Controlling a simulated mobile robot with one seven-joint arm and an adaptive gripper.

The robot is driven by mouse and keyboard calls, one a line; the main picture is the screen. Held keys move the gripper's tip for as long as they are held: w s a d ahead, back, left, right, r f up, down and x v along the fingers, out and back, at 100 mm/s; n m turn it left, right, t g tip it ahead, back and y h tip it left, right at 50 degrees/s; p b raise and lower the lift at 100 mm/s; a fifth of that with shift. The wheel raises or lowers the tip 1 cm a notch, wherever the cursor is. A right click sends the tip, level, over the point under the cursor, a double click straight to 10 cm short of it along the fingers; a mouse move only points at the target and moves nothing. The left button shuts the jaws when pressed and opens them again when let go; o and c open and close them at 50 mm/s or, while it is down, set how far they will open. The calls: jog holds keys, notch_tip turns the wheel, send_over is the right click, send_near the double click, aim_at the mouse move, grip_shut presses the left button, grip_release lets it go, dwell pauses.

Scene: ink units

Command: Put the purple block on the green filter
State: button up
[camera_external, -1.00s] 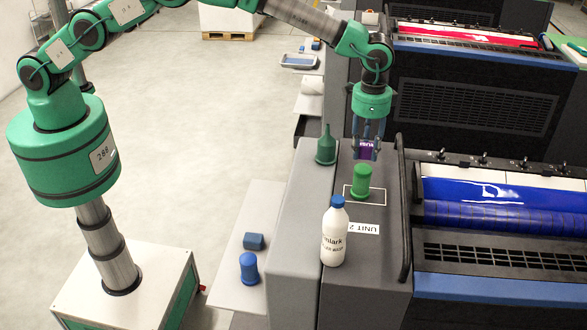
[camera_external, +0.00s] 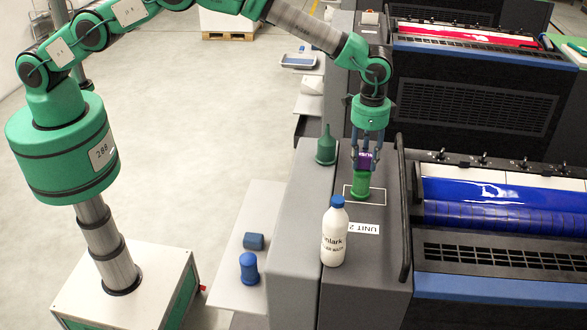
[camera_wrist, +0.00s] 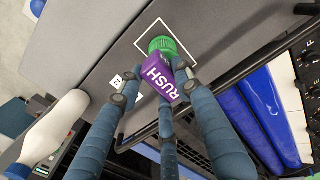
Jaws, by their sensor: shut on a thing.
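The purple block (camera_external: 364,160), marked "RUSH", is between the fingers of my gripper (camera_external: 362,156), which is shut on it. The green filter (camera_external: 361,185) stands upright inside a white outline on the dark top of the unit. The block is directly above the filter, at its top; I cannot tell whether they touch. In the wrist view, the purple block (camera_wrist: 160,77) covers part of the green filter (camera_wrist: 163,45), whose rim shows beyond it.
A white bottle with a blue cap (camera_external: 335,232) stands in front of the filter. A dark green funnel-shaped thing (camera_external: 326,148) stands to the left behind. A black rail (camera_external: 404,220) runs along the right. Blue pieces (camera_external: 249,268) sit on a lower shelf.

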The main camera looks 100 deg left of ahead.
aim_at(365, 156)
jog(key=shift+f, duration=0.1)
jog(key=o, duration=1.2)
jog(key=shift+c, duration=0.2)
notch_tip(365, 156, up, 12)
jog(key=b, duration=0.2)
dwell(0.4)
